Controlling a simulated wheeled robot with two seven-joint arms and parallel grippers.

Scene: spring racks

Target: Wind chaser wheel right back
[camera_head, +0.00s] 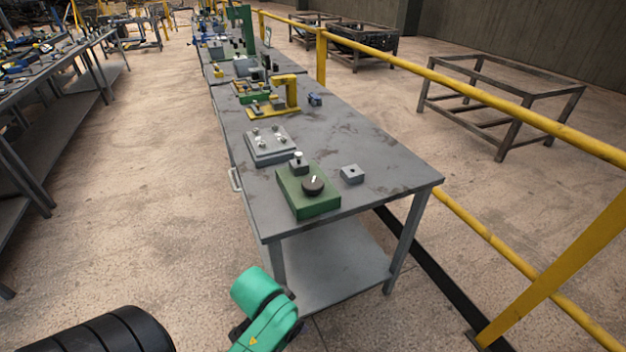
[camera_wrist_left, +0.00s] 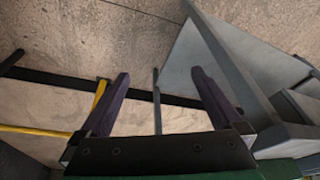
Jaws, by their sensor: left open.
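A green box (camera_head: 308,203) sits at the near end of the grey workbench, with a round black knob (camera_head: 313,185) with a white mark on top. A small dark block with a pale peg (camera_head: 298,162) is at the box's back edge. I cannot tell which part is called the chaser wheel. In the left wrist view my left gripper (camera_wrist_left: 162,80) is open and empty, its two dark purple fingers spread over floor and bench frame. In the head view a teal link of my arm shows in front of the bench; no fingertips show. My right gripper is not in view.
The workbench (camera_head: 385,165) also carries a small grey block (camera_head: 352,174), a grey plate with several knobs (camera_head: 270,144) and a yellow stand (camera_head: 291,92). A yellow railing (camera_head: 460,88) runs along its right side. Open floor (camera_head: 150,200) lies left of it.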

